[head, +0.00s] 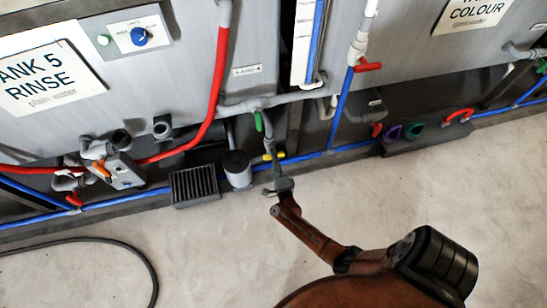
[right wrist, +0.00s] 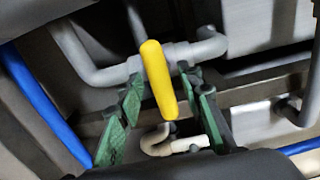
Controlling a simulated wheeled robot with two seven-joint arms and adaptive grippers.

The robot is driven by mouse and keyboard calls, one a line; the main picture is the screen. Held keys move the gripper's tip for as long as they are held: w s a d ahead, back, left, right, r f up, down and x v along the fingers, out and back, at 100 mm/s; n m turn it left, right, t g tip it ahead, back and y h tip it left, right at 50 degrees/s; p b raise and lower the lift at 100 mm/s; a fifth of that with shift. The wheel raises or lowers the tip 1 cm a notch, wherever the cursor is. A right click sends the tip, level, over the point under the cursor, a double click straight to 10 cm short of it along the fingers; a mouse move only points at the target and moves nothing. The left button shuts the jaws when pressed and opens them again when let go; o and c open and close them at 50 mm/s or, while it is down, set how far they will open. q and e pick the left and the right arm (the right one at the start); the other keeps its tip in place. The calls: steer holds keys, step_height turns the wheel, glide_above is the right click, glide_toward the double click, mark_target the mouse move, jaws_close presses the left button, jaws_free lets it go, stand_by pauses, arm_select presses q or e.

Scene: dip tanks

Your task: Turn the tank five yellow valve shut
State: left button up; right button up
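The yellow valve handle (head: 281,155) shows low under the tank five side in the head view, partly hidden by my right gripper (head: 271,165). In the right wrist view the yellow handle (right wrist: 160,82) lies across a grey pipe (right wrist: 102,72), its long side nearly square to the pipe. The green-padded fingers of my right gripper (right wrist: 161,90) are apart, one on each side of the handle, with gaps visible. Whether either finger touches it I cannot tell. The tank 5 rinse sign (head: 45,80) is at the left. My left gripper is not in view.
A green handle (head: 258,121) sits just above my right gripper. A grey cylinder (head: 237,170) and a dark grille box (head: 194,186) stand to its left. A blue pipe (head: 330,152) runs along the base. A black hose (head: 130,250) lies on otherwise clear floor.

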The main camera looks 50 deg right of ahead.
steer(key=v, duration=0.7)
steer(key=shift+s, duration=0.2)
steer(key=shift+a, duration=0.15)
stand_by(0.4)
